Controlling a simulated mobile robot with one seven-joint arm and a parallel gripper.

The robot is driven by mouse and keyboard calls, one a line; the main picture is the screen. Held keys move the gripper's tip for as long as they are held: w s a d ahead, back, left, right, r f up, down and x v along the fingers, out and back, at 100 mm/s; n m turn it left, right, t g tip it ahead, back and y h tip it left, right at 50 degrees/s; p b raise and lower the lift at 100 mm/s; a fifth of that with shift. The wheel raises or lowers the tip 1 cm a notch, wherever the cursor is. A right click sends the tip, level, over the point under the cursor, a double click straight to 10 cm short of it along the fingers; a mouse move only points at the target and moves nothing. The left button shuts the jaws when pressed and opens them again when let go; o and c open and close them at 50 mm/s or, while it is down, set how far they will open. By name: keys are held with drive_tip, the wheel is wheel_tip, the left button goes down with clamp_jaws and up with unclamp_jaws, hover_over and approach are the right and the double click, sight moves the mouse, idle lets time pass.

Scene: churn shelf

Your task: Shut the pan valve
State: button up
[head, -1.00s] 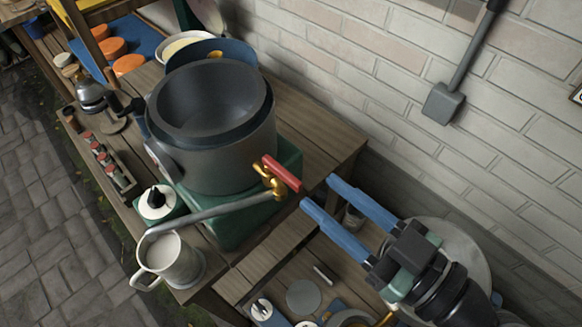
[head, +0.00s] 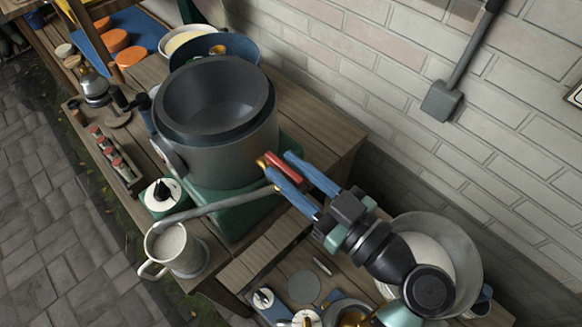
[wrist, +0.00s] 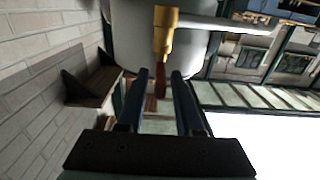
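The pan valve is a brass tap (wrist: 163,38) with a red lever (head: 283,164), low on the side of a large dark pan (head: 217,110). In the wrist view the red lever (wrist: 160,80) points toward me, between my two blue fingers. My gripper (head: 277,163) is open around the lever, with a gap visible on each side of it in the wrist view. In the head view my fingers hide most of the brass body.
The pan stands on a green base (head: 236,215) on a wooden bench. A large bowl (head: 462,240) sits below my arm. A white-topped green block with a black knob (head: 162,192) and a rack of red-capped jars (head: 108,155) are at left. A brick wall bounds the right.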

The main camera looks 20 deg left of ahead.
clamp_jaws()
